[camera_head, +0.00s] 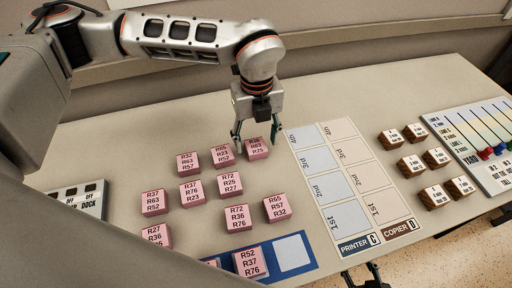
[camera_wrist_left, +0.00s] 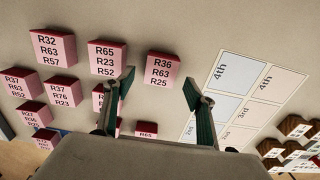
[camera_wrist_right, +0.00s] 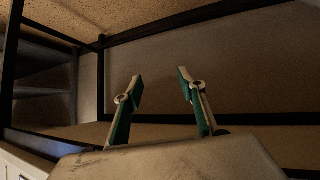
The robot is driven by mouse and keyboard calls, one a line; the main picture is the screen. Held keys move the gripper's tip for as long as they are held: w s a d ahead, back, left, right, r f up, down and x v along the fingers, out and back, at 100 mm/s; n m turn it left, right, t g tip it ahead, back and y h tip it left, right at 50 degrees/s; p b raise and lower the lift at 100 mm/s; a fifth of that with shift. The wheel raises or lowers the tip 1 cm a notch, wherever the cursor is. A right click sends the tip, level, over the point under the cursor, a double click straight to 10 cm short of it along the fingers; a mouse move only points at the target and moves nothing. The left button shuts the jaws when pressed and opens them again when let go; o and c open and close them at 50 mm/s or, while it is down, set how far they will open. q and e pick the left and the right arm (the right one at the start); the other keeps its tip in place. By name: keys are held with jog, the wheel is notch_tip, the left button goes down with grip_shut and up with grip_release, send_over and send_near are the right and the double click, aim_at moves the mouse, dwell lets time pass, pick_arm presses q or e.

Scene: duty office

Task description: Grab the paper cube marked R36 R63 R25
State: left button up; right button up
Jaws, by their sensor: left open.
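The pink paper cube marked R36 R63 R25 (camera_head: 257,151) sits on the table at the right end of the back row of cubes. In the left wrist view the same cube (camera_wrist_left: 162,68) shows whole, its label readable. My left gripper (camera_head: 255,138) is open and empty, its fingers pointing down at that cube, one toward each side. In the left wrist view the cube appears beyond the gap between the fingertips (camera_wrist_left: 163,92); I cannot tell their height above it. My right gripper (camera_wrist_right: 158,77) is open and empty, away from the cubes.
A similar cube, R65 R23 R52 (camera_head: 222,154), stands close to the left, with several more pink cubes around. A printer and copier mat (camera_head: 318,158) lies to the right. A blue strip (camera_head: 309,268) bears cubes in front. Brown blocks (camera_head: 411,164) stand farther right.

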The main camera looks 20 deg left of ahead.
aim_at(256, 149)
pick_arm(q)
notch_tip(256, 149, down, 3)
jog(key=shift+r, duration=0.2)
jog(key=c, duration=1.2)
jog(key=shift+r, duration=0.1)
